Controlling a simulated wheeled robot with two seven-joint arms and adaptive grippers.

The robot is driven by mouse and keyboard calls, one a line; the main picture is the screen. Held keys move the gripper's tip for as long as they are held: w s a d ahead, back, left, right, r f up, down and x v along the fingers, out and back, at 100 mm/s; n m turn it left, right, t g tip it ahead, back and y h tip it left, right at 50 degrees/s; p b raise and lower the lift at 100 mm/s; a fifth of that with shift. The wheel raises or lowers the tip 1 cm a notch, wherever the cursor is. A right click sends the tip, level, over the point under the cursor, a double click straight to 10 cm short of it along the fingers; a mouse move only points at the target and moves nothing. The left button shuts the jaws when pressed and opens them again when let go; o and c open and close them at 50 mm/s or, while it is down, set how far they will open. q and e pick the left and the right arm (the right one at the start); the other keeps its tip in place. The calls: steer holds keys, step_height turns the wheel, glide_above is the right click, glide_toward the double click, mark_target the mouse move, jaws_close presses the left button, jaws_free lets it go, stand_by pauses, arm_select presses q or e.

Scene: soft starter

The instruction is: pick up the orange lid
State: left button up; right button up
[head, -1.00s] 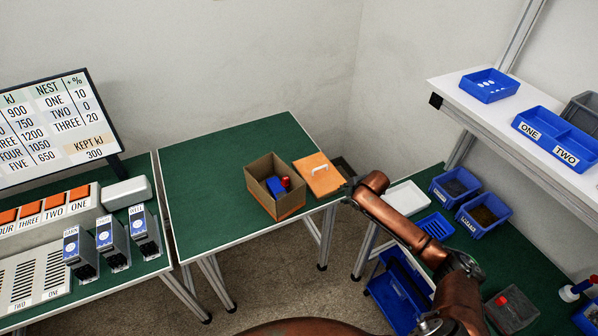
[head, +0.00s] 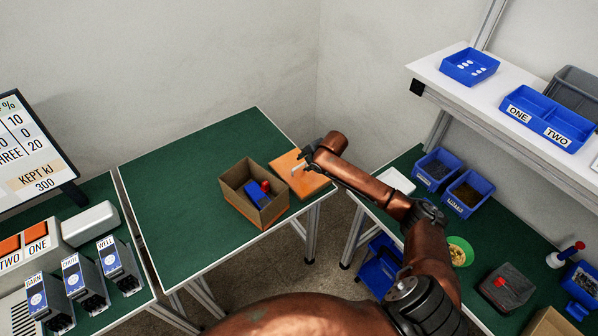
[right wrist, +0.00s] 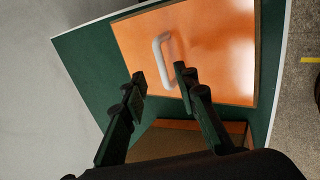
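The orange lid (head: 290,181) lies flat on the green table beside the open box (head: 246,200), near the table's right corner. Its white handle shows clearly in the right wrist view (right wrist: 162,60), standing up from the orange lid (right wrist: 205,45). My right gripper (head: 301,166) is over the lid and hides part of it in the head view. In the right wrist view its two fingers (right wrist: 160,80) are apart, with the handle just ahead of and between the fingertips. Nothing is held. My left gripper is not in view.
The box holds a blue and red item (head: 258,192). The green table (head: 180,185) is clear to the left of the box. At the right, blue bins (head: 468,196) stand on a bench under a white shelf (head: 425,68).

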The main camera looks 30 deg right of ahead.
mark_target(300, 166)
steer(key=x, duration=0.5)
steer(key=shift+s+a, duration=0.1)
steer(key=shift+a, duration=0.2)
steer(key=shift+d, duration=0.1)
steer(key=shift+c, duration=0.7)
jaws_close()
steer(key=shift+s, duration=0.1)
